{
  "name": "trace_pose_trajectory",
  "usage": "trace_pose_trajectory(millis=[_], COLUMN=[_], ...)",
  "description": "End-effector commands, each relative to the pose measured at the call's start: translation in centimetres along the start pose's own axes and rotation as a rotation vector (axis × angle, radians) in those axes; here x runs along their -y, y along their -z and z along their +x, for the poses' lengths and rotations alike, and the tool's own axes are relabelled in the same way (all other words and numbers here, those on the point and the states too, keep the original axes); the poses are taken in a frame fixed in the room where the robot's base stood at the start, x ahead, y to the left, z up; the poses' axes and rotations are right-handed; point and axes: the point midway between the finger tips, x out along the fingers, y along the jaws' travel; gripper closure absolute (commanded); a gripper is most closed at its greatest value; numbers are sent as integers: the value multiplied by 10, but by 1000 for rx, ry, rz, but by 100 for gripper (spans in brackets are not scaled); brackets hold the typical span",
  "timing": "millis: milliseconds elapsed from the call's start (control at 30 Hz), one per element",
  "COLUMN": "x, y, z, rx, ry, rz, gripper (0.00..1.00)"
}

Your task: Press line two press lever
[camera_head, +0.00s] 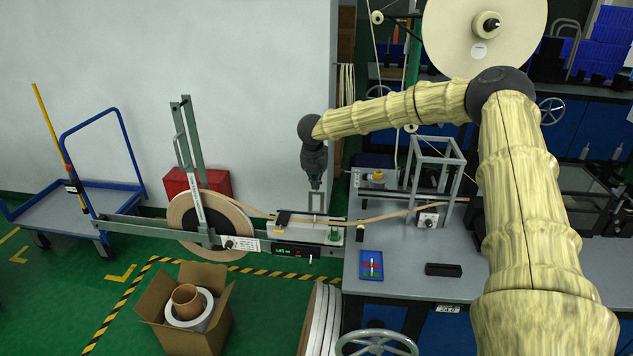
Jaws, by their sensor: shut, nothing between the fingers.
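My gripper (316,184) is dark and points down, its fingers close together with nothing visible between them. It hangs near a small upright grey bracket (316,203) on the tape line; I cannot tell whether they touch. A long grey lever-like bar (196,202) with a white label leans across the tape reel (180,215), well left of the gripper. A small white unit with a dark knob (428,218) sits under a grey frame (437,158) on the bench. No readable label shows which part is the line two press lever.
Brown tape (385,217) runs from the reel to the bench (405,284). A green-lit display box (291,250) sits on the line's front. A blue tray (371,265) and black block (443,270) lie on the bench. A cardboard box (187,335) and blue cart (70,205) stand left.

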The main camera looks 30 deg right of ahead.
Motion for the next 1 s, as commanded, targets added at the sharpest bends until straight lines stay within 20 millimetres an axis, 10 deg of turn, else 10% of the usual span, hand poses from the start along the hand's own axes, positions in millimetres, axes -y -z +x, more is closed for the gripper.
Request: trace_pose_trajectory(millis=[700,1000], x=[-25,-14], y=[37,4], z=[-10,-46], rx=[-2,2], ry=[-7,-5], rz=[-21,-6], gripper=[100,100])
